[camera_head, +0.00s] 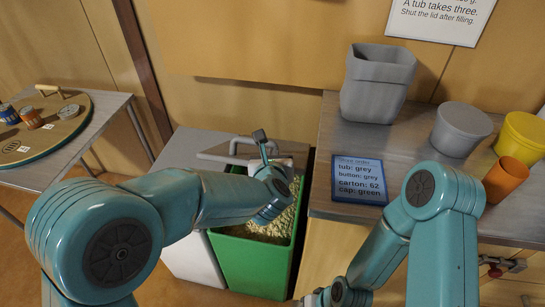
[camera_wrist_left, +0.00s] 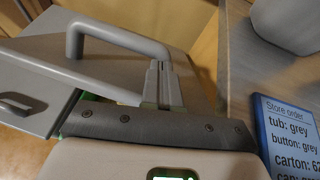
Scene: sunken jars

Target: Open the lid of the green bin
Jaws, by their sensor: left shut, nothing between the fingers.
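The green bin (camera_head: 252,266) stands in the middle of the head view, left of the counter, with pale pellets (camera_head: 275,228) showing inside. A grey lid with a raised bar handle (camera_head: 236,145) shows at its back left and appears swung or shifted off the front opening; my arm hides part of it. In the left wrist view the handle (camera_wrist_left: 120,38) runs up to my left gripper (camera_wrist_left: 160,68). The gripper is shut and empty, close to the handle's right end; I cannot tell whether they touch. Only a bit of my right gripper (camera_head: 314,298) shows at the bottom edge.
A white bin (camera_head: 193,262) stands left of the green one. The counter holds a grey square tub (camera_head: 377,84), a grey round tub (camera_head: 461,129), a yellow tub (camera_head: 522,137), an orange cup (camera_head: 506,180) and a blue order tablet (camera_head: 359,180). A side table (camera_head: 66,165) holds tins on a board.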

